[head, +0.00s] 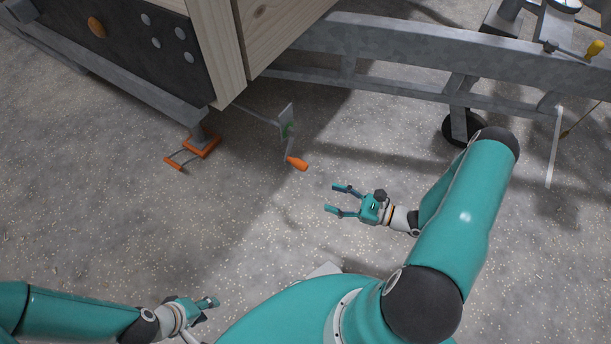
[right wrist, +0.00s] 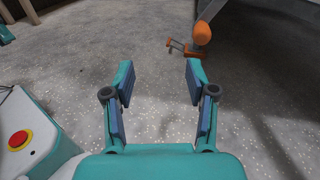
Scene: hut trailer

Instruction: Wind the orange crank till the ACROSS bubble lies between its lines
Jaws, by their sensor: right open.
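The crank has an orange handle (head: 297,163) on a thin grey rod that comes out from under the hut's corner. Its orange grip also shows at the top of the right wrist view (right wrist: 202,33). My right gripper (head: 332,198) is open and empty, to the right of and below the handle in the head view, apart from it. Its spread fingers also show in the right wrist view (right wrist: 159,72), with only floor between them. My left gripper (head: 209,304) is low at the left, far from the crank; its finger opening is unclear. I cannot make out the ACROSS bubble.
An orange-footed support leg (head: 203,146) stands under the hut's corner (head: 210,50), left of the crank. A grey trailer beam (head: 420,68) and a dark wheel (head: 460,127) lie to the right. Speckled floor around the handle is clear.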

